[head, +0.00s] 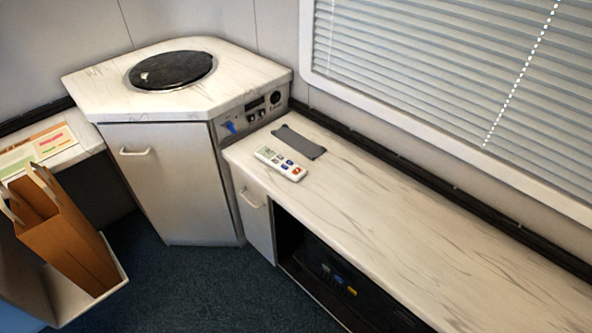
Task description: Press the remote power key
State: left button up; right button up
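A small white remote (280,163) lies on the left end of the long marble-patterned counter. It has several coloured keys, with an orange-red one near its right end and green and blue ones further along. Which key is the power key is too small to tell. A flat dark grey piece (299,142) lies just behind the remote, close to it. Neither of my grippers is in the head view.
A corner cabinet (170,180) with a round black lid (172,70) stands left of the long counter (430,220). A brown paper bag (65,235) stands in a white box (112,286) at lower left. The counter right of the remote is clear.

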jog(key=shift+s+d, duration=0.35)
jog(key=shift+s, duration=0.15)
jog(key=shift+c, duration=0.5)
jog(key=shift+s+d, duration=0.1)
jog(key=shift+c, duration=1.2)
grip_shut()
jog(key=shift+w, duration=0.35)
jog(key=shift+a, duration=0.5)
jog(key=shift+w+d, duration=0.1)
jog(key=shift+d, duration=0.25)
